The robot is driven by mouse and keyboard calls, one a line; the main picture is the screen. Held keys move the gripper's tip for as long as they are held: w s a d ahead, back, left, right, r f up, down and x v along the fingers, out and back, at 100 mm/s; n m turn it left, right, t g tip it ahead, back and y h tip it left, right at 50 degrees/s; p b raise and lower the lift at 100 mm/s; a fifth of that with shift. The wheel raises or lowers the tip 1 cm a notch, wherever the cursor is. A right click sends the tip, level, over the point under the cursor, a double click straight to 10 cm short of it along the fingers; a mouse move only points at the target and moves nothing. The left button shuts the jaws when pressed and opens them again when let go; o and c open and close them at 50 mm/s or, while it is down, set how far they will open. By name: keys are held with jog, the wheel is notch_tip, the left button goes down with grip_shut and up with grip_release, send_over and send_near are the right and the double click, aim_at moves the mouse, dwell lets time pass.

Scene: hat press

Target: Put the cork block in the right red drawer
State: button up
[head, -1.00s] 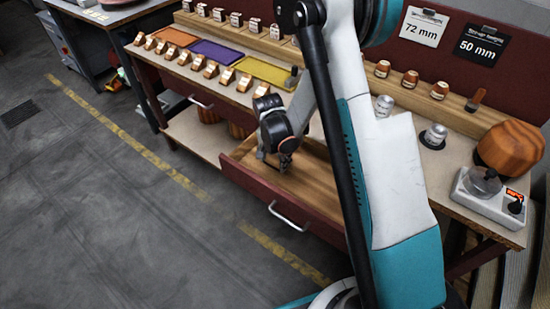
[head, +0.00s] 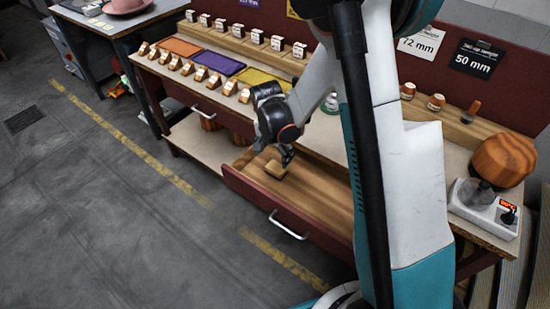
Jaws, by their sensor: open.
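The right red drawer (head: 260,205) is pulled open, with its wooden floor showing. A small tan block, which looks like the cork block (head: 276,170), lies inside on the drawer floor near its left end. My gripper (head: 286,160) is open, just behind and right of the block's far edge. Whether a finger still touches the block is too small to tell.
The left drawer (head: 190,98) is shut. Orange, purple (head: 217,62) and yellow mats with rows of small wooden blocks cover the bench's left side. A large wooden hat form (head: 503,158) and a white device (head: 482,208) stand at right. Floor in front is clear.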

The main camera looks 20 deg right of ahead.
jog(key=s+r+n+t, duration=0.25)
jog(key=s+r, duration=0.25)
jog(key=r, duration=0.5)
jog(key=s+r+n+t, duration=0.1)
jog(key=s+r+n, duration=0.25)
jog(key=r, duration=0.65)
jog(key=s+d+r+n+t+y, duration=0.1)
jog(key=s+r+n+t, duration=0.2)
jog(key=s, duration=1)
jog(key=shift+s+r+n+p, duration=0.4)
jog(key=shift+r+n, duration=0.5)
jog(key=shift+r, duration=0.7)
